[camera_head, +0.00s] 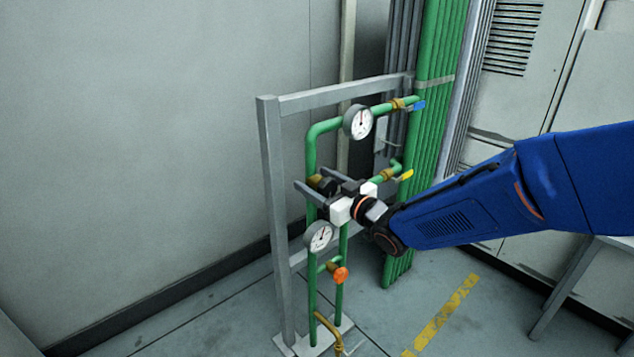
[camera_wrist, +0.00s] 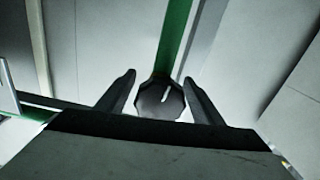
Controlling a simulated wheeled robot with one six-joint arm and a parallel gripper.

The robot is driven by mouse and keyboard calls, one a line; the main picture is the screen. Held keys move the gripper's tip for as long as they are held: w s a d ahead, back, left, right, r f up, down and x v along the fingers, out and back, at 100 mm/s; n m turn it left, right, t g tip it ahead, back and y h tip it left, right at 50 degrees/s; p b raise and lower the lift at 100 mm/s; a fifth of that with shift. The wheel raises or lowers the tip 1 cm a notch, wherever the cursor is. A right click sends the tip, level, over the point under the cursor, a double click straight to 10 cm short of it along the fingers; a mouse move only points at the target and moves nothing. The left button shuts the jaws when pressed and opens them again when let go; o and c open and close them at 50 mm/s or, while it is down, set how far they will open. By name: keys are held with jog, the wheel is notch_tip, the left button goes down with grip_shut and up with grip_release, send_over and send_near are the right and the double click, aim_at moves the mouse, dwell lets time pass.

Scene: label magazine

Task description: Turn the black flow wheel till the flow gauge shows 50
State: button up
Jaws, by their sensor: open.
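The black flow wheel (camera_wrist: 160,100) is a faceted knob with a white mark pointing up and slightly right in the wrist view. In the head view the wheel (camera_head: 327,187) is partly hidden by my gripper. My gripper (camera_wrist: 159,80) is open, one finger on each side of the wheel, with small gaps visible. It also shows in the head view (camera_head: 314,180). Two round white gauges sit on the green pipes: an upper one (camera_head: 358,122) and a lower one (camera_head: 320,237). Both needles point roughly upward; the numbers are too small to read, and I cannot tell which shows flow.
A grey metal frame (camera_head: 270,190) carries the pipes. A blue-handled valve (camera_head: 419,105), a yellow-handled valve (camera_head: 406,175) and an orange knob (camera_head: 340,275) are close by. Green vertical pipes (camera_head: 435,60) stand behind. The floor at front left is clear.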

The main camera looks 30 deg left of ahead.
jog(key=c, duration=1)
jog(key=shift+c, duration=0.2)
jog(key=m, duration=0.4)
jog(key=shift+m, duration=0.3)
jog(key=o, duration=1)
jog(key=shift+o, duration=0.2)
